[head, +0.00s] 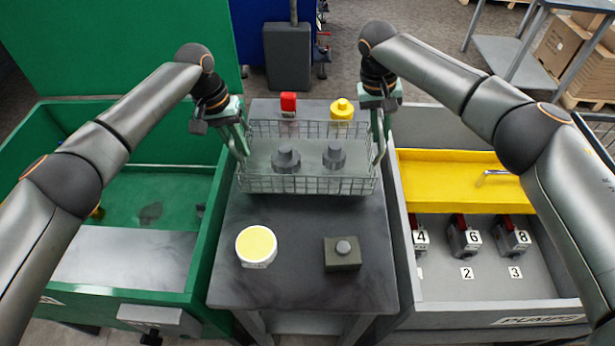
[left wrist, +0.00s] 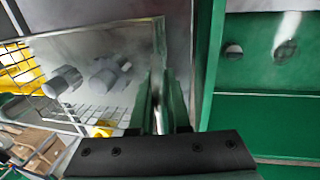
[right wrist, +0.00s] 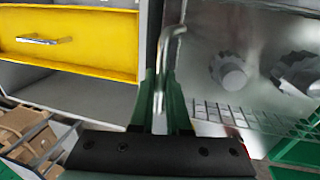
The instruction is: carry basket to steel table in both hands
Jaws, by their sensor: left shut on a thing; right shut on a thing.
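The wire basket (head: 308,185) with a grey metal floor is over the back half of the dark steel table (head: 300,220). It looks level, and two grey knobbed parts (head: 286,159) (head: 334,156) stand in it. My left gripper (head: 240,145) is shut on the basket's left handle; the left wrist view shows its fingers (left wrist: 160,108) around that handle. My right gripper (head: 379,140) is shut on the right handle (right wrist: 170,42), which shows between its fingers in the right wrist view. I cannot tell whether the basket touches the table.
A white jar with a yellow top (head: 256,246) and a dark box with a grey knob (head: 342,254) stand at the table's front. A red-topped item (head: 288,104) and a yellow item (head: 342,109) are behind the basket. A green bin (head: 120,290) and a grey bin (head: 440,308) flank the table.

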